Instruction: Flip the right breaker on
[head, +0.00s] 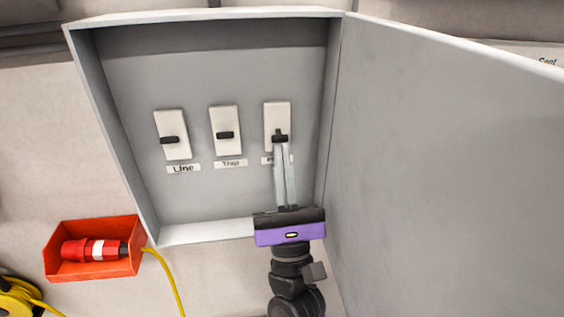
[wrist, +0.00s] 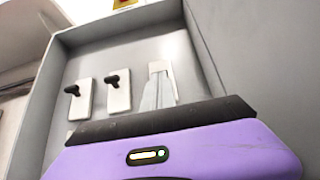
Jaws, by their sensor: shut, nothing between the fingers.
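An open grey breaker box (head: 200,234) holds three white breakers with black levers. The right breaker (head: 277,112) has its lever partly covered by my fingertips. My gripper (head: 280,146) is shut and empty, with its tips at or just below that lever; I cannot tell if they touch. In the wrist view the right breaker's plate (wrist: 160,66) shows above my fingers (wrist: 158,85), and its lever is hidden. The left breaker (head: 172,150) is labelled Line. The middle breaker (head: 224,117) is labelled Trap. The right label is mostly hidden by my fingers.
The box door (head: 450,150) stands open at the right, close beside my arm. An orange bin (head: 62,268) with a red plug (head: 80,250) sits at the lower left. A yellow cable (head: 168,270) hangs beside it. The box interior left of my gripper is free.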

